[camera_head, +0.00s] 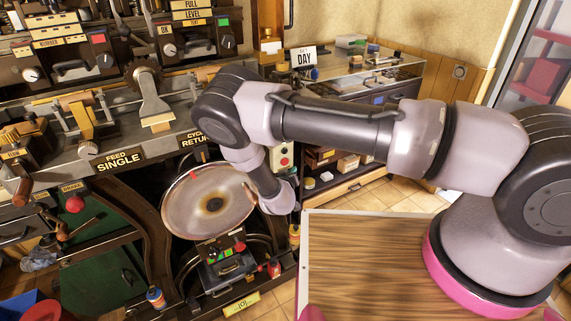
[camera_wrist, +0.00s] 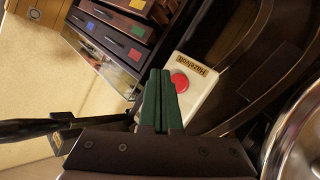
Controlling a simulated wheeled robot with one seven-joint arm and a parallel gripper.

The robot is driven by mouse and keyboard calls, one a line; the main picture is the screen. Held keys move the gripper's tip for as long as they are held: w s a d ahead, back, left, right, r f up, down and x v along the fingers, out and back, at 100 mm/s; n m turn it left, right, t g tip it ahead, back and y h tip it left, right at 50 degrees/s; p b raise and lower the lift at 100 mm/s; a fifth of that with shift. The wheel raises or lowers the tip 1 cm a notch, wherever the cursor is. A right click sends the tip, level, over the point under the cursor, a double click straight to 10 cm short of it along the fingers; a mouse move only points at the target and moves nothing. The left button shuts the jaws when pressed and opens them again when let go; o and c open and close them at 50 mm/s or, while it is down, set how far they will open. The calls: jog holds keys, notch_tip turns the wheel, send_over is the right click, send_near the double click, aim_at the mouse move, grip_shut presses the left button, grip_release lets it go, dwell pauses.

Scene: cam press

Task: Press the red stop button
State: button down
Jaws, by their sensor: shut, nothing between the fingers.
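In the wrist view a round red button (camera_wrist: 180,82) sits on a white box (camera_wrist: 197,88) with a printed label that I cannot read surely. My gripper (camera_wrist: 160,73) has its two green fingers shut together and empty. Their tips appear just left of the red button, partly over the box's edge; I cannot tell whether they touch it. In the head view a white box (camera_head: 284,156) with a red spot stands behind my forearm. My gripper's fingers are not clear in that view.
A large round metal disc (camera_head: 209,203) is left of my wrist. Below it is a small control box (camera_head: 225,250) with coloured buttons. Drawers with coloured labels (camera_wrist: 115,35) lie beyond the fingers. A wooden board (camera_head: 365,265) is at the front right. Tiled floor is open behind it.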

aim_at(288, 162)
jog(key=shift+w+a, duration=0.7)
jog(key=shift+w, duration=0.3)
jog(key=shift+w, duration=0.1)
dwell(1.3)
jog(key=shift+w+a, duration=0.25)
jog(key=shift+w+a, duration=0.25)
jog(key=shift+w, duration=0.2)
dwell(0.7)
dwell(0.4)
jog(key=shift+s+d, duration=0.5)
jog(key=shift+s, duration=0.3)
jog(key=shift+s, duration=0.1)
jog(key=s+d, duration=0.1)
jog(key=s, duration=0.1)
jog(key=s+d, duration=0.1)
jog(key=s, duration=0.1)
jog(key=shift+d, duration=0.4)
